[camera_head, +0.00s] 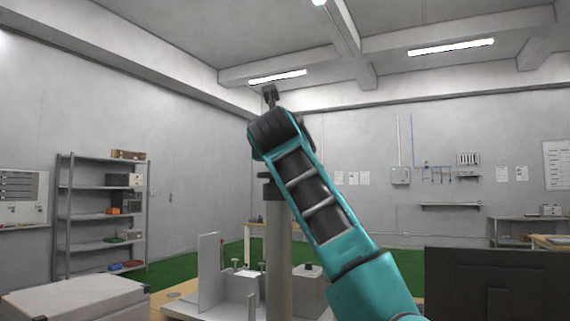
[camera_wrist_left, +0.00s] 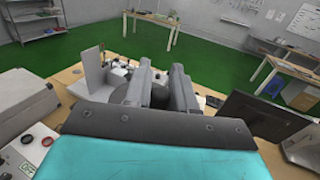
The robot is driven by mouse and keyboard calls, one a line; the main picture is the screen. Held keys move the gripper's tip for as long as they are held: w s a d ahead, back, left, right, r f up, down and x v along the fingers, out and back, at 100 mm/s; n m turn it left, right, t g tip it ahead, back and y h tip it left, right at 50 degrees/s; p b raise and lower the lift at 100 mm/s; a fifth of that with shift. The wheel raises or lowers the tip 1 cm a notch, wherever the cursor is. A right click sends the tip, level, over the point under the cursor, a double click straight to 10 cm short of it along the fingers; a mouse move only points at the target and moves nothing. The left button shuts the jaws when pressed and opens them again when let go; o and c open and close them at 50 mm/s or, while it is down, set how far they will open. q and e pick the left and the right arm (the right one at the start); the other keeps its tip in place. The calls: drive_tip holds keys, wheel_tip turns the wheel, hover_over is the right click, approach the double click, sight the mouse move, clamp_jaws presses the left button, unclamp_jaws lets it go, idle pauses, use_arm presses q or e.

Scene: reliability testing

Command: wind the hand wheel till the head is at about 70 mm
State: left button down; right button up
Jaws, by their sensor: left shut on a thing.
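My left gripper (camera_wrist_left: 160,88) shows in the left wrist view with two grey fingers reaching out over the bench. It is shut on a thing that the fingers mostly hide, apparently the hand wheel. A dark rounded part (camera_wrist_left: 128,94) shows beside the left finger. In the head view a grey upright column (camera_head: 279,260) stands at the middle of the bench, with a dark collar (camera_head: 269,187) near its top. A teal arm of mine crosses in front and hides part of it. No readable millimetre value shows. My right gripper cannot be made out.
A pale box (camera_head: 75,300) lies at the left of the bench, and an upright grey plate (camera_head: 209,272) stands left of the column. A dark monitor (camera_head: 495,285) stands at the right. Shelves (camera_head: 100,215) stand behind.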

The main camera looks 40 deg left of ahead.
idle(0.3)
use_arm(q)
drive_tip(key=c, duration=1)
unclamp_jaws()
drive_tip(key=shift+c, duration=0.2)
drive_tip(key=shift+s, duration=0.1)
drive_tip(key=b+v, duration=0.2)
drive_tip(key=v, duration=1.1)
drive_tip(key=shift+a, duration=0.2)
